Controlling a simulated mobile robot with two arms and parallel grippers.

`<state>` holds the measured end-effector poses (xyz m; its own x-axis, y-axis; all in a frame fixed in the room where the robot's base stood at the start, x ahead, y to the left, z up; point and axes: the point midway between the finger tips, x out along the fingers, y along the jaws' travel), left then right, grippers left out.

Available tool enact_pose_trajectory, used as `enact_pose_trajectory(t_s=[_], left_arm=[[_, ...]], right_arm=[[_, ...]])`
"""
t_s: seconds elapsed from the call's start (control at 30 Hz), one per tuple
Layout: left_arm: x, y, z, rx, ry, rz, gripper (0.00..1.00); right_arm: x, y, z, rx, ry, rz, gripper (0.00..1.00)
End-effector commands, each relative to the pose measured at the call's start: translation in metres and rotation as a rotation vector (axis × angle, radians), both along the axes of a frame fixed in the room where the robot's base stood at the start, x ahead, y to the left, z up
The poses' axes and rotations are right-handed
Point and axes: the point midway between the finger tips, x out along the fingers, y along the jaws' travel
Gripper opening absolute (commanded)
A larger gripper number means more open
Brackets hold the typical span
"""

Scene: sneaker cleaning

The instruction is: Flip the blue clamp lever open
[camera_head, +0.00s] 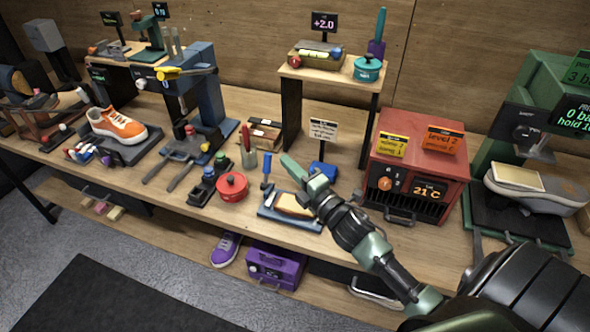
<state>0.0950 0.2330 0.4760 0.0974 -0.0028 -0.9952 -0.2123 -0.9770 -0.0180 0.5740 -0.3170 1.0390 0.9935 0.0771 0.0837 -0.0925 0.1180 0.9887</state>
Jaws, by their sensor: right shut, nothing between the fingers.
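A thin blue upright lever (266,170) stands at the back left of a blue tray-like base (277,217); it looks like the clamp lever. A tan block (293,206) lies on that base. My right gripper (289,163) is shut and empty. Its fingertips are just to the right of the lever's top in the picture, with a small gap showing. The forearm comes in from the lower right and covers part of the base's right side. A small blue object (323,169) shows behind the gripper. My left gripper is not in view.
A red oven (412,170) stands on the right and a small sign (323,130) behind. The blue press (204,85) and orange sneaker (117,125) are farther left.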

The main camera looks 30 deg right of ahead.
Motion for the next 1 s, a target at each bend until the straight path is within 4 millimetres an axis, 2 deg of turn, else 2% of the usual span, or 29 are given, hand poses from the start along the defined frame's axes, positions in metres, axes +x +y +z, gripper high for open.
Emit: enact_pose_trajectory(t_s=[0.07, 0.2, 0.4, 0.8, 0.93, 1.0], left_arm=[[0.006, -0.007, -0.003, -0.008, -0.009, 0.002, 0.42], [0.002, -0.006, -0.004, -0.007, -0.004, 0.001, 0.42], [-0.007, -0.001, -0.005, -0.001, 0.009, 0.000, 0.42], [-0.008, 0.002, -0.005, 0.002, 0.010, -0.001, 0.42], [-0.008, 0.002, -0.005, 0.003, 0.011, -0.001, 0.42], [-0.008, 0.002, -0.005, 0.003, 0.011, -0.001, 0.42]], right_arm=[[-0.011, -0.001, 0.001, -0.001, 0.001, 0.002, 0.00], [-0.020, -0.003, 0.006, -0.001, 0.000, 0.000, 0.00], [-0.022, -0.004, 0.008, 0.000, 0.000, 0.000, 0.00], [-0.022, -0.003, 0.007, 0.004, 0.002, -0.002, 0.00], [-0.028, -0.003, -0.004, 0.102, 0.064, -0.045, 0.00], [-0.038, -0.002, -0.020, 0.231, 0.147, -0.104, 0.00]])
